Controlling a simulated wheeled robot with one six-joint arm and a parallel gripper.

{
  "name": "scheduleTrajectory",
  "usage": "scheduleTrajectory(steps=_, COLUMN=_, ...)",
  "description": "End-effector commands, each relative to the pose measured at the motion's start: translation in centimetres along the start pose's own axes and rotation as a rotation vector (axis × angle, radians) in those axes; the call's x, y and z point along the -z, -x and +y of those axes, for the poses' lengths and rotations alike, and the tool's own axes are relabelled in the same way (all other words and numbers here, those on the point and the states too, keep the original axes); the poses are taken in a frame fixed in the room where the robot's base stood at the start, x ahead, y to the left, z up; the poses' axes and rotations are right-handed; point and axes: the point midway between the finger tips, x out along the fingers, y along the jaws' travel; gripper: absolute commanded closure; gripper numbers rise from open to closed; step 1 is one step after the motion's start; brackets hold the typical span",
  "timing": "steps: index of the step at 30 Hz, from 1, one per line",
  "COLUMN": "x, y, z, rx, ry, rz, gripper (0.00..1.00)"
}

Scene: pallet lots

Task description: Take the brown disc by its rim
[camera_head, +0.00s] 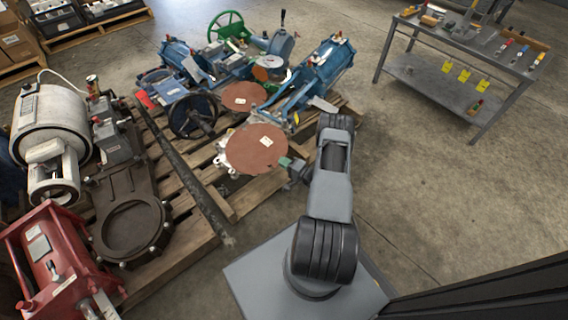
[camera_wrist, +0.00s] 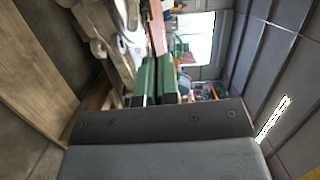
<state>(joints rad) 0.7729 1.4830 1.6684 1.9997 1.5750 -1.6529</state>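A brown disc (camera_head: 256,150) with a small white tag lies flat on pale metal parts at the right side of the wooden pallet. My gripper (camera_head: 287,163) is at its right rim, with green fingertips overlapping the rim in the head view. In the wrist view the green fingers (camera_wrist: 157,75) are close together with only a thin gap. The disc (camera_wrist: 157,30) shows nearly edge-on, its rim running in at the fingertips. The fingers look shut on the rim; the contact itself is hidden. A second, smaller-looking brown disc (camera_head: 243,96) lies behind it.
Blue machine parts (camera_head: 318,75) and a dark handwheel (camera_head: 193,116) stand behind the disc on the pallet. A dark bar (camera_head: 185,175) crosses to its left. A metal workbench (camera_head: 450,95) stands at the right. The floor between is clear.

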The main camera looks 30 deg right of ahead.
Motion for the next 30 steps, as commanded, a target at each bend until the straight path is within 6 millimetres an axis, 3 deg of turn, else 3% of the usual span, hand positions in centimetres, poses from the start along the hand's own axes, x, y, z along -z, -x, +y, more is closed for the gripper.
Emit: scheduleTrajectory(steps=30, x=0.7, y=0.0, z=-8.9, rx=0.001, ry=0.000, rz=0.000, gripper=1.00)
